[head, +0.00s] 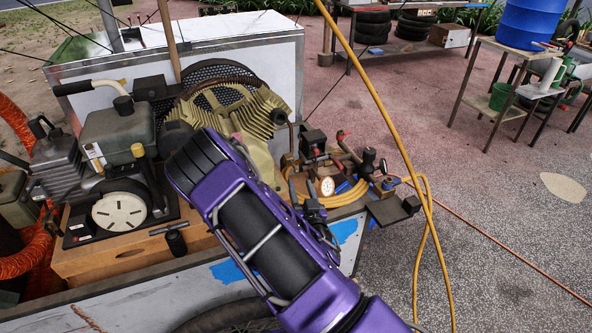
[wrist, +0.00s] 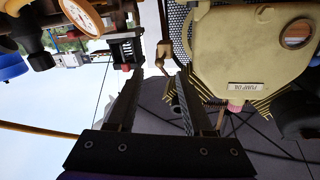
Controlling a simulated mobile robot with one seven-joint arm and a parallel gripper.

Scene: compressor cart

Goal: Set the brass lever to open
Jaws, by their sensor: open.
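My gripper (wrist: 160,76) is open in the wrist view, with two dark fingers apart and nothing held between them. In the head view its dark fingers (head: 313,200) show past my purple arm, close to the valve and gauge group (head: 318,160) on the cart. A brownish, brass-coloured bent fitting (wrist: 165,55) stands beyond the fingertips in the wrist view, apart from them. I cannot tell whether it is the brass lever or a pipe elbow. No lever is clearly readable, so its position cannot be told. My arm hides part of the cart.
The tan compressor pump (wrist: 245,50) is close to the right finger in the wrist view. A round gauge (wrist: 82,14) is at upper left. In the head view, an engine (head: 120,150) stands left, and a yellow hose (head: 385,110) crosses in front of the paved floor.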

